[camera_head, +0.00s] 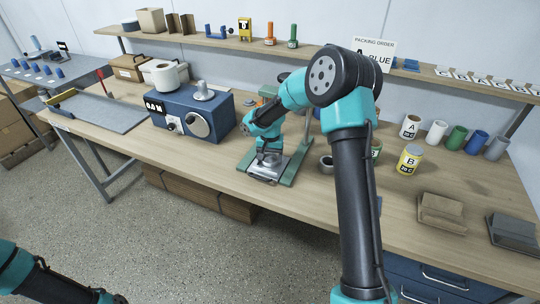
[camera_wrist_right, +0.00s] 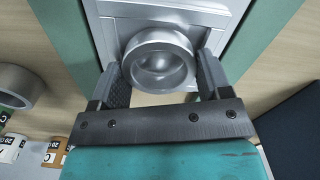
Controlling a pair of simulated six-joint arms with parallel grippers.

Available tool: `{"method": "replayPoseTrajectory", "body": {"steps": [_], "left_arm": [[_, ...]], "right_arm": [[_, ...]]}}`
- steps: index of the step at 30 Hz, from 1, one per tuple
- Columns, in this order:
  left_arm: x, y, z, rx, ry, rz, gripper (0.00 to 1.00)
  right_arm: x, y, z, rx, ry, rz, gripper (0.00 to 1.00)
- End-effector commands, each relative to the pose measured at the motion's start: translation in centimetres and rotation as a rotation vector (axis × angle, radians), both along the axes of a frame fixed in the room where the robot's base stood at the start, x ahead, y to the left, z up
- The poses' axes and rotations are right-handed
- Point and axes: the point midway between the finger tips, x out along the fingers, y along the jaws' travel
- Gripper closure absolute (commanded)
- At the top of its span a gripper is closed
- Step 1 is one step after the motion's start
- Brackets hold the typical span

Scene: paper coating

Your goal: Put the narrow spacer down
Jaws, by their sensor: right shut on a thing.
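My right gripper (camera_head: 268,152) is over the green stand on the workbench. In the right wrist view its fingers (camera_wrist_right: 162,82) are shut on the two sides of a round silver knob (camera_wrist_right: 160,62). The knob rises from a silver metal block (camera_wrist_right: 200,14), which appears to be the narrow spacer; its label or width cannot be read. The metal piece (camera_head: 264,178) is over the green base (camera_head: 291,172), between green strips in the wrist view. Whether it rests there or hangs just above, I cannot tell. Only my left arm's links show at the lower left.
A blue machine (camera_head: 192,112) stands left of the stand. A grey ring (camera_head: 326,164) is close on the right, with a yellow B can (camera_head: 408,160) and coloured cylinders beyond. Bare bench (camera_head: 310,195) shows in front.

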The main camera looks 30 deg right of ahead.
Motion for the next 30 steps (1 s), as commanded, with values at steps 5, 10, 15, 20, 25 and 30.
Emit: {"method": "replayPoseTrajectory", "body": {"steps": [5, 10, 15, 20, 25, 30], "left_arm": [[0.0, 0.0, 0.0, 0.0, 0.0, 0.0, 0.04], [0.0, 0.0, 0.0, 0.0, 0.0, 0.0, 0.04], [0.0, 0.0, 0.0, 0.0, 0.0, 0.0, 0.04], [0.0, 0.0, 0.0, 0.0, 0.0, 0.0, 0.04], [0.0, 0.0, 0.0, 0.0, 0.0, 0.0, 0.04], [0.0, 0.0, 0.0, 0.0, 0.0, 0.0, 0.04]], "right_arm": [[-0.01, 0.01, -0.4, 0.0, 0.0, 0.0, 0.52], [-0.05, 0.03, -0.48, 0.0, 0.002, 0.0, 0.2], [-0.15, 0.0, -0.58, 0.001, 0.006, 0.0, 0.04], [-0.26, -0.06, -0.67, 0.001, 0.009, -0.001, 0.03], [-0.34, -0.09, -0.76, 0.001, 0.012, -0.002, 0.03], [-0.39, -0.1, -0.65, 0.001, 0.013, -0.002, 0.03]]}}
